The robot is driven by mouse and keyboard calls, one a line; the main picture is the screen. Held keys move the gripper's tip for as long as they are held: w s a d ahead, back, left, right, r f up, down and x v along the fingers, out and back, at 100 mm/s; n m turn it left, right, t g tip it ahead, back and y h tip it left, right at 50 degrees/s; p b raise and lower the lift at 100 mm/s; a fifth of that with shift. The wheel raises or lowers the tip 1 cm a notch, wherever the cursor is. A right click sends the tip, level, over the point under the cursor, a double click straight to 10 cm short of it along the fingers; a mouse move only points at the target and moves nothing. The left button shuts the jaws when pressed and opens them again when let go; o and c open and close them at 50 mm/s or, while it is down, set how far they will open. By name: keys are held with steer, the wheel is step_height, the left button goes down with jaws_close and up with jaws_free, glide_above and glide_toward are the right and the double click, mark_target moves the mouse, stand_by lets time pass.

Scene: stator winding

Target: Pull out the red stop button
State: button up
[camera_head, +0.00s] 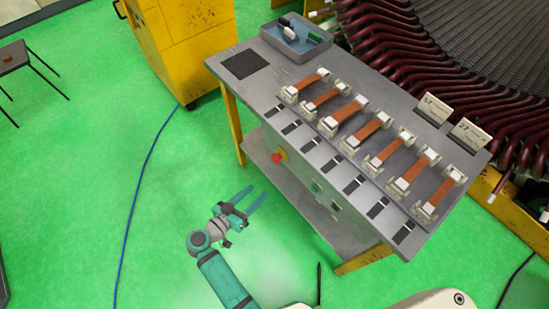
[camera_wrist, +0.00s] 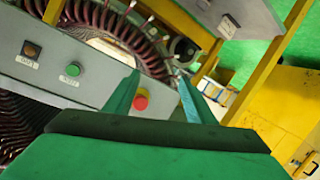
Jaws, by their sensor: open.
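The red stop button (camera_head: 277,158) sits on the front panel of the grey workbench, below the tabletop, near its left end, with a bit of yellow around it. In the wrist view the red button (camera_wrist: 141,100) shows between my two fingers, close beside the left one. My gripper (camera_head: 258,193) is open and empty, in front of the bench and a little lower left of the button in the head view. A gap shows between the fingertips and the button there. In the wrist view my gripper (camera_wrist: 159,75) shows both fingers spread, pointing towards the panel.
A green button (camera_wrist: 73,69) and an amber button (camera_wrist: 32,48) share the panel. The workbench (camera_head: 285,80) carries several copper-coloured coils in holders and a blue tray (camera_head: 296,41). A yellow cabinet (camera_head: 185,45) stands behind left. The green floor (camera_head: 85,170) around my arm is mostly clear.

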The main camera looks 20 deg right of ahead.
mark_target(273, 160)
steer(key=w+r+m+g+h, duration=0.1)
steer(key=w+r+m+h, duration=0.3)
steer(key=r, duration=0.4)
steer(key=x, duration=1.1)
steer(key=shift+s+d+f, duration=0.1)
steer(key=shift+s+f, duration=0.05)
steer(key=shift+s, duration=0.2)
